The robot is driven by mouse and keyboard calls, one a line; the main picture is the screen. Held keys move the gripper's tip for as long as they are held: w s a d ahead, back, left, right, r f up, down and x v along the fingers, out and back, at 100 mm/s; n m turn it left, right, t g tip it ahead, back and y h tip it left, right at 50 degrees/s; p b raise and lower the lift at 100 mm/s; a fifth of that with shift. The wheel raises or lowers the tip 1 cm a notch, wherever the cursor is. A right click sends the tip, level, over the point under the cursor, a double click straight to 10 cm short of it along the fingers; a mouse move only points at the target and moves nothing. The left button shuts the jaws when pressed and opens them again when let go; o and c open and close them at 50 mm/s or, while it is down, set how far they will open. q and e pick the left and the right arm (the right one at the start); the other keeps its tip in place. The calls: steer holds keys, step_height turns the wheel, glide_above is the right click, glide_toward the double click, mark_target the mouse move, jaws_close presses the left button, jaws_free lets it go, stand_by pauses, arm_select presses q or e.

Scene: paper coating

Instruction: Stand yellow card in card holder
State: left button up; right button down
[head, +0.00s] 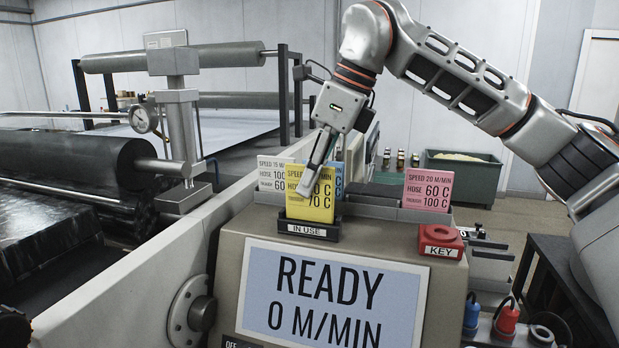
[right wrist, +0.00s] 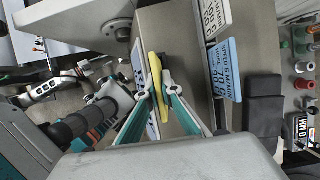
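The yellow card (head: 312,192) stands upright at the black card holder (head: 307,229) marked IN USE, on top of the control box. Its lower edge meets the holder's front lip; how deep it sits is hidden. My right gripper (head: 306,188) reaches down from above onto the card's upper left part. In the right wrist view, the two fingers (right wrist: 158,92) close on both faces of the yellow card (right wrist: 155,72), which shows edge-on. My left gripper is not in view.
A white card (head: 270,172), a blue card (head: 338,180) and a pink card (head: 430,190) stand in a grey rack behind the holder. A red KEY block (head: 440,240) sits to the right. The screen (head: 325,295) below reads READY, 0 M/MIN. Rollers (head: 70,165) lie at the left.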

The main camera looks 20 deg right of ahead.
steer(key=shift+f+b, duration=0.45)
steer(key=shift+f, duration=0.65)
steer(key=c, duration=2.2)
jaws_free()
steer(key=v, duration=1.2)
steer(key=shift+r, duration=0.1)
steer(key=shift+w, duration=0.1)
